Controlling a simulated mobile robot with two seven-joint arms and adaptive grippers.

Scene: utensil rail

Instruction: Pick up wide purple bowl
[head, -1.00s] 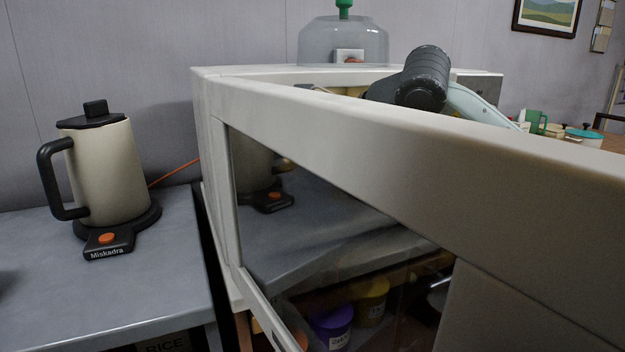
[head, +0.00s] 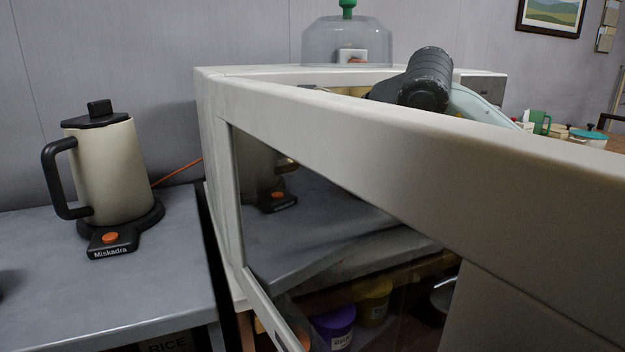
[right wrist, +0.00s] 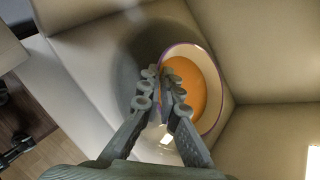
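In the right wrist view, a wide bowl (right wrist: 207,62) with a thin purple rim and orange contents is inside a pale, box-like cavity. My right gripper (right wrist: 160,74) reaches over it, its fingers close together at the bowl's near-left rim, one finger on each side of the wall. It looks shut on that rim. The fingers hide part of the bowl's side. In the head view the bowl and right gripper are hidden behind the white appliance door (head: 420,140); only my dark arm link shows above it. My left gripper is not in view.
The appliance's open door fills the right foreground. A cream kettle (head: 110,170) on a black base stands on the grey counter (head: 150,270) at left. Yellow and purple tubs show low, through the door's glass.

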